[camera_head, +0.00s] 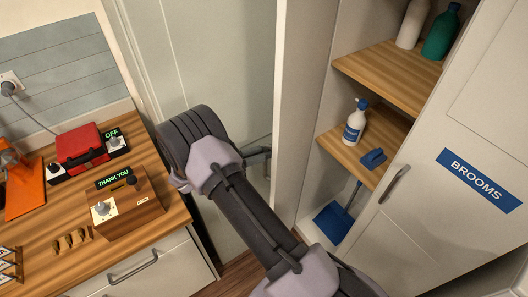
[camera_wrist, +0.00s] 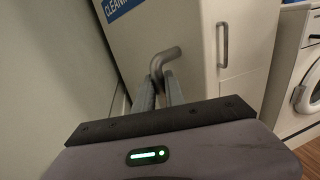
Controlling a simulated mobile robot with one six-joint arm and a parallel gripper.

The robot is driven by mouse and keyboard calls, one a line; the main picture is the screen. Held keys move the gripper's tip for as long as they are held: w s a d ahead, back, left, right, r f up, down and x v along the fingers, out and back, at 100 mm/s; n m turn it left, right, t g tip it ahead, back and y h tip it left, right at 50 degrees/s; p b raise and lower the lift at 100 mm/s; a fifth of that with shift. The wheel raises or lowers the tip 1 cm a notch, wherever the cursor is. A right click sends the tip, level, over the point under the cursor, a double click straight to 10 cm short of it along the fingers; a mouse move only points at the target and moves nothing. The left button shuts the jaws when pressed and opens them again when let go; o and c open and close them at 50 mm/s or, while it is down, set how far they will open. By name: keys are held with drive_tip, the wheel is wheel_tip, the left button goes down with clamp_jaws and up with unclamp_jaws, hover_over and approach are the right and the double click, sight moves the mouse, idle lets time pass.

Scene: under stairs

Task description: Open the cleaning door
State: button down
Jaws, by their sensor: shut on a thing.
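The cleaning door (camera_head: 305,100) stands open, swung outward, so the shelves behind it show in the head view. Its outer face, with a partly cut-off blue CLEANING sign (camera_wrist: 122,8), shows in the wrist view. A grey lever handle (camera_wrist: 166,57) sticks out from this face; part of it also shows in the head view (camera_head: 257,153). My gripper (camera_wrist: 160,85) is shut on the lever, with a finger on each side of it. In the head view my arm hides the fingertips.
Inside are wooden shelves (camera_head: 378,72) with bottles, a brush (camera_head: 373,158) and a dustpan (camera_head: 334,221). The BROOMS door (camera_head: 460,195) at right is shut. A wooden counter (camera_head: 60,215) with boxes stands left. A washing machine (camera_wrist: 300,75) is at right in the wrist view.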

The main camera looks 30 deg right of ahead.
drive_tip(key=c, duration=1.4)
unclamp_jaws()
drive_tip(key=shift+d, duration=0.2)
drive_tip(key=shift+a, duration=0.1)
drive_tip(key=w+a, duration=0.1)
drive_tip(key=a, duration=1.1)
drive_tip(key=shift+w, duration=0.4)
